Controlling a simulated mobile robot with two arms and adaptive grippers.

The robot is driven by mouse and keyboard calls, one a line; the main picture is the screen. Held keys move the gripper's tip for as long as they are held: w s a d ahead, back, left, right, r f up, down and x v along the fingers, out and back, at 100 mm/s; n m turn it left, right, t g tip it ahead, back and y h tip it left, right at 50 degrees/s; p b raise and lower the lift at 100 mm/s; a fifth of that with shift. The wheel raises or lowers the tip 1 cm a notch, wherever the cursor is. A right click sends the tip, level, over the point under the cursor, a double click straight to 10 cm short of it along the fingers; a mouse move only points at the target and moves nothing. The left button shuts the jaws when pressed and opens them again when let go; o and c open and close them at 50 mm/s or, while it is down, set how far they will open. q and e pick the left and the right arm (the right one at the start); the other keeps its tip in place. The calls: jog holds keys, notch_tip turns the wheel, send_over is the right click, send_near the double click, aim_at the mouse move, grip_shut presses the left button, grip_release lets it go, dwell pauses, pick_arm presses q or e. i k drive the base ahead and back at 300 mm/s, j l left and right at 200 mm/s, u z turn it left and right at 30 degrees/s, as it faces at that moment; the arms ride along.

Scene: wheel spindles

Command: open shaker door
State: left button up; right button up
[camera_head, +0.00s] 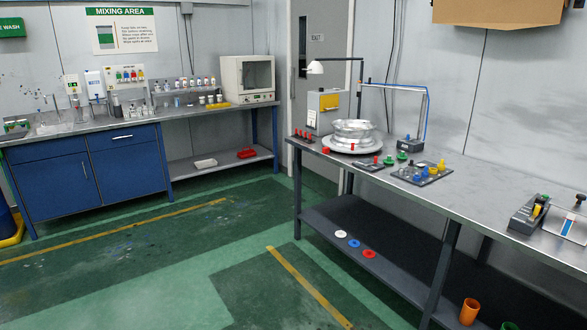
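A white box-shaped machine (232,81) stands at the right end of the bench under the mixing area sign. It looks like the shaker, though no label is readable. Its front door (257,76) has a dark window and looks closed. A small control strip runs below the door. Neither of my grippers is in view, and no arm shows. The machine is across the room from my viewpoint, and nothing visible touches it.
Blue cabinets (95,168) fill the left part of the mixing bench. Bottles and a yellow tray (217,105) sit beside the machine. A grey workbench (480,190) with a wheel rim (354,133) stands at the right. Green floor (190,250) between them is clear.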

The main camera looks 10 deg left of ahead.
aim_at(240, 64)
jog(key=i+j+u, duration=0.35)
jog(key=i, duration=0.6)
jog(key=i+u, duration=0.35)
jog(key=i, duration=3.45)
jog(key=i+l+u, duration=0.1)
jog(key=i, duration=0.55)
jog(key=i+l+u, duration=0.1)
jog(key=i, duration=0.55)
jog(key=i+l, duration=0.15)
jog(key=i, duration=0.5)
